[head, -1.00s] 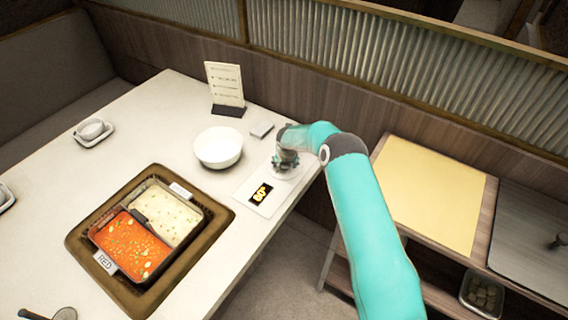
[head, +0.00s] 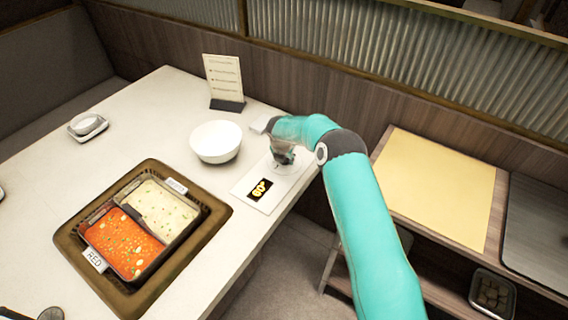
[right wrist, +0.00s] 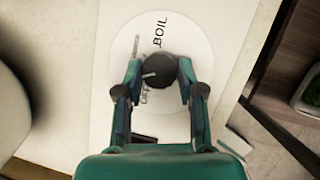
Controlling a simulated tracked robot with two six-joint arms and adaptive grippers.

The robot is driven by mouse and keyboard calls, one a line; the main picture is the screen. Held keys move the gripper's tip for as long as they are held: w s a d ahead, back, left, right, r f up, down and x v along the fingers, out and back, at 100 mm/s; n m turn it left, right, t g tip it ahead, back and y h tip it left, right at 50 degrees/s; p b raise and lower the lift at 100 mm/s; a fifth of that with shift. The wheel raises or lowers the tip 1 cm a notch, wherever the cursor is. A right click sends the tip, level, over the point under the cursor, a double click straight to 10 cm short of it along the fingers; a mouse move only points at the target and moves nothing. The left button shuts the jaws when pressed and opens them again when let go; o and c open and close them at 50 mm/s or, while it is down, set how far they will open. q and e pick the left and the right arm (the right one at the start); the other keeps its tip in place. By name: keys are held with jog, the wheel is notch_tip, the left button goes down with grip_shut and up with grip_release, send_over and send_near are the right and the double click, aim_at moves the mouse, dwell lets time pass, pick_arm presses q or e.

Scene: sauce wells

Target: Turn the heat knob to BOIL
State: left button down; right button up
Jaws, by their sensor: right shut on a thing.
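The heat knob (right wrist: 159,70) is a dark round knob on a white dial (right wrist: 196,50) in the right wrist view. BOIL is printed at the dial's top and OFF below the knob; other lettering at the left is too small to read. The light mark on the knob points left, not at BOIL. My right gripper (right wrist: 158,76) is shut on the knob, one finger on each side. In the head view my right gripper (head: 283,156) is over the control panel (head: 240,190), hiding most of the knob. My left gripper is not in view.
A yellow-lit display (head: 261,190) is beside the dial. A white bowl (head: 216,141) and a menu stand (head: 224,80) stand behind. A two-part pot with red and pale broth sits in a brown frame (head: 70,240) at the left. The table edge is close on the right.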

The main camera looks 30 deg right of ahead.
jog(key=o, duration=1.1)
jog(key=shift+o, duration=0.2)
jog(key=shift+r, duration=0.1)
jog(key=v, duration=1.1)
jog(key=shift+r, duration=0.35)
jog(key=shift+a, duration=0.1)
